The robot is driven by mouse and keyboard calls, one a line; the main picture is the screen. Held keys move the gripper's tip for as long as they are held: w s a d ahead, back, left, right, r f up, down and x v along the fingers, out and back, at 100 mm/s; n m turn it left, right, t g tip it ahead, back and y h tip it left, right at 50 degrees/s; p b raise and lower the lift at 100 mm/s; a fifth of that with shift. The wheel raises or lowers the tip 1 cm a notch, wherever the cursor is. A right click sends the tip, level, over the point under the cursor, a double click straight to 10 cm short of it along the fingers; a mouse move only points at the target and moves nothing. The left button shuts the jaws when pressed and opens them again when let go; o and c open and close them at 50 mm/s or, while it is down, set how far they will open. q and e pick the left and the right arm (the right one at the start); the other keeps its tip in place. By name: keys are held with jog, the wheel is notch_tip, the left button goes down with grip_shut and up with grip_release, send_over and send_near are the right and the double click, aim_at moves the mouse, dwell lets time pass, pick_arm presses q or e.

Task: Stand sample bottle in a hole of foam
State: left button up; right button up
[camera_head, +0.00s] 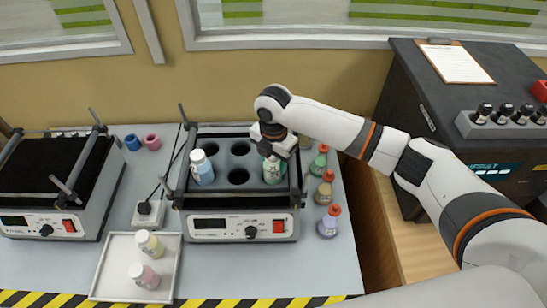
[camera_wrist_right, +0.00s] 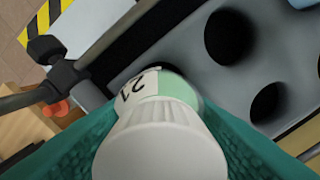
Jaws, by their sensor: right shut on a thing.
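The right gripper (camera_head: 272,150) is shut on a green sample bottle (camera_head: 272,170) with a white cap, at the right side of the foam. In the right wrist view the bottle (camera_wrist_right: 165,125) shows its cap and a label, between the gripper's teal pads. Its lower end is at a foam hole; how deep it sits is hidden. The grey foam (camera_head: 220,168) lies in the middle device and has several dark holes. A blue bottle (camera_head: 201,167) stands in a hole on its left side. My left gripper is not in view.
A white tray (camera_head: 112,270) at the front left holds a yellow bottle (camera_head: 150,244) and a pink bottle (camera_head: 144,275). Several red-topped bottles (camera_head: 328,222) stand right of the device. Upright rods (camera_head: 183,117) rise at the device's corners. A second device (camera_head: 50,190) stands left.

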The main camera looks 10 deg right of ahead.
jog(key=o, duration=1)
jog(key=shift+f, duration=0.15)
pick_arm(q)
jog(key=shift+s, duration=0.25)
pick_arm(e)
jog(key=shift+o, duration=0.4)
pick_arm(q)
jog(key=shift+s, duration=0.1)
pick_arm(e)
notch_tip(320, 180, up, 12)
jog(key=b, duration=0.3)
jog(key=shift+r, duration=0.2)
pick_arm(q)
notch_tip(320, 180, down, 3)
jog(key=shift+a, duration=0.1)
pick_arm(e)
jog(key=shift+f, duration=0.1)
